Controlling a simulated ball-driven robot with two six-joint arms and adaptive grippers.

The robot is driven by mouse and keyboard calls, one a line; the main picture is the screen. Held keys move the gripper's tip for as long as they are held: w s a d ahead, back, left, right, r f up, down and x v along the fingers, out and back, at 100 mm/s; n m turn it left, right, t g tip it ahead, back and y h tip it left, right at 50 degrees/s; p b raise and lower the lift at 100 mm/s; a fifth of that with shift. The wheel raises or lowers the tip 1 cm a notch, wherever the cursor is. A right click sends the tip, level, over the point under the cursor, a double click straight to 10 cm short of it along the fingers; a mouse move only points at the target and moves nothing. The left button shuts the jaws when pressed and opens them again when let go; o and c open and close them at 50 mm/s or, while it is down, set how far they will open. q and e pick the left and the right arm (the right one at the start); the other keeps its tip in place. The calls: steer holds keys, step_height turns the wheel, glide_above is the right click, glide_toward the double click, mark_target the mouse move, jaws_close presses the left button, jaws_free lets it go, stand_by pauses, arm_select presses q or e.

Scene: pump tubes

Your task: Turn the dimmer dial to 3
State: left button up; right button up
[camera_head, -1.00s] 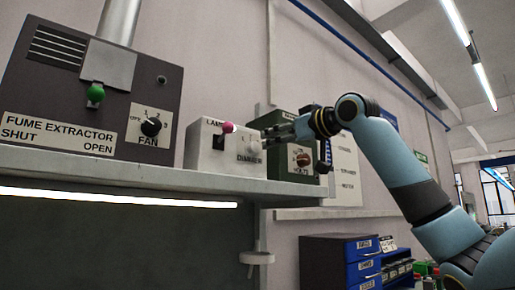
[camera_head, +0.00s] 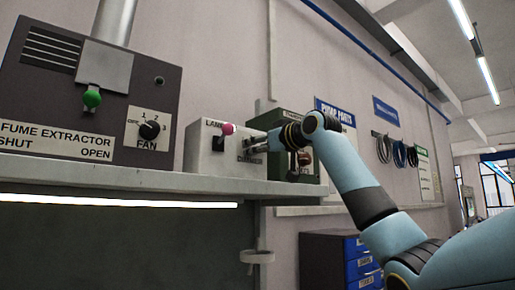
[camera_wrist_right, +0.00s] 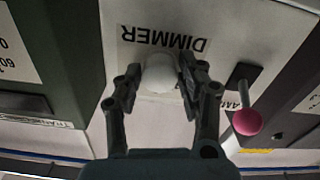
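The dimmer dial is a pale round knob (camera_wrist_right: 160,73) below the upside-down DIMMER label in the right wrist view. It sits on the front of a white box (camera_head: 205,150) on the shelf. In the head view my right gripper (camera_head: 256,142) is at the box front and largely hides the dial. In the right wrist view its fingers (camera_wrist_right: 161,83) stand close on either side of the knob; I cannot tell whether they press on it. The dial's pointer and scale numbers cannot be made out. My left gripper is not in view.
A pink-tipped lamp lever (camera_head: 227,129), also in the right wrist view (camera_wrist_right: 247,121), sticks out beside the dial. A green box (camera_head: 268,109) stands just right of the white box. The fume extractor (camera_head: 60,95) with its fan knob (camera_head: 149,130) is at left. The shelf edge (camera_head: 130,181) runs below.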

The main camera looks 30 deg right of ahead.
steer(key=c, duration=0.7)
steer(key=shift+m, duration=0.3)
steer(key=m+p, duration=0.4)
steer(key=m, duration=1.3)
steer(key=shift+d+p, duration=0.1)
steer(key=shift+p, duration=0.25)
steer(key=shift+m, duration=0.3)
steer(key=o, duration=1.2)
steer(key=shift+f, duration=0.1)
steer(key=shift+c, duration=0.2)
